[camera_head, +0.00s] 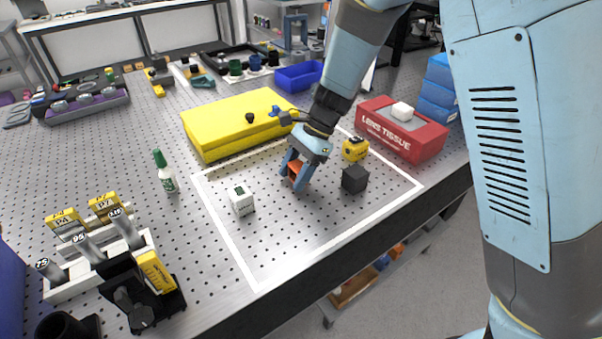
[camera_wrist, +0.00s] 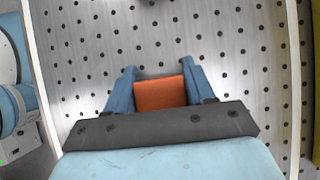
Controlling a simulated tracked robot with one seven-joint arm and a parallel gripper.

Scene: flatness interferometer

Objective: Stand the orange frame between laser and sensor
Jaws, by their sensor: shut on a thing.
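My gripper (camera_head: 294,178) points down inside the white-outlined area, with its blue fingers shut on the orange frame (camera_head: 297,168). In the wrist view the orange frame (camera_wrist: 160,93) shows as a plain orange face between the two fingers (camera_wrist: 160,84). Whether it touches the board I cannot tell. A small white box (camera_head: 242,201) with dark markings stands to the left of my gripper. A black cube (camera_head: 354,179) stands to the right. A yellow device (camera_head: 354,149) with a dark top sits behind the cube. Which of these is laser or sensor I cannot tell for sure.
A large yellow case (camera_head: 232,122) lies behind the outlined area. A red lens tissue box (camera_head: 402,131) stands at the right. A green bottle (camera_head: 165,172) and a rack with labelled tools (camera_head: 100,265) are at the left. The outlined area's front (camera_head: 275,250) is bare.

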